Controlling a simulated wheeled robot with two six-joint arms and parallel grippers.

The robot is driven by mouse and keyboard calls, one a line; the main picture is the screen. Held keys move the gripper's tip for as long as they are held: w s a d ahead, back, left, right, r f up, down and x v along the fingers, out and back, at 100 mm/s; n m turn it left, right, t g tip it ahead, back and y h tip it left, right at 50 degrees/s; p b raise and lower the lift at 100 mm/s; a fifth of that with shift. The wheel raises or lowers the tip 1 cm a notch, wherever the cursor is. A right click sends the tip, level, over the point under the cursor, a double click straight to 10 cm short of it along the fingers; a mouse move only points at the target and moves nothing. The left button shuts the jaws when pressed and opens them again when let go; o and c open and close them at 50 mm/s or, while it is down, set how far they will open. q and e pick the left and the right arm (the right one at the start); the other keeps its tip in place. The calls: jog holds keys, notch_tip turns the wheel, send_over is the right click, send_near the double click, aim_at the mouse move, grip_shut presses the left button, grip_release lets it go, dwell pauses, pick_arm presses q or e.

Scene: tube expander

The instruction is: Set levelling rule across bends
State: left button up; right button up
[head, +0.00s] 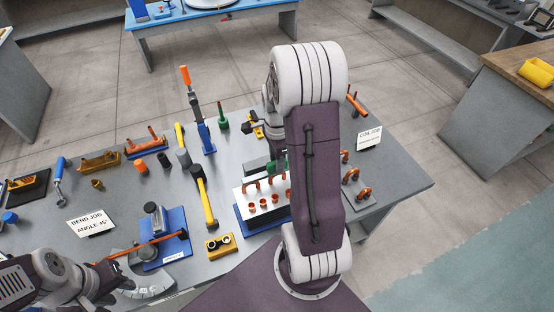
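Several copper bends (270,182) stand in a row on a white block with a blue base (246,222), beside my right arm. More copper pieces sit along the block's front. My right arm covers the block's right part. A dark piece with some green (257,166) shows just behind the bends; I cannot tell whether it is the levelling rule. My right gripper is mostly hidden behind its own arm, above the table near the bends. My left gripper (112,283) is at the lower left, near the bending tool; its fingers are too small and dark to read.
The grey table (140,205) holds a blue bending tool (165,230) with an orange rod, a yellow-handled tool (204,196), a yellow block with two black rings (219,244), and a blue upright clamp (206,137). Copper fittings (357,186) lie at the right.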

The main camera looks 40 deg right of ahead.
jog(key=shift+r, duration=0.15)
jog(key=o, duration=0.6)
jog(key=shift+c, duration=0.2)
jog(key=o, duration=0.8)
jog(key=shift+o, duration=0.2)
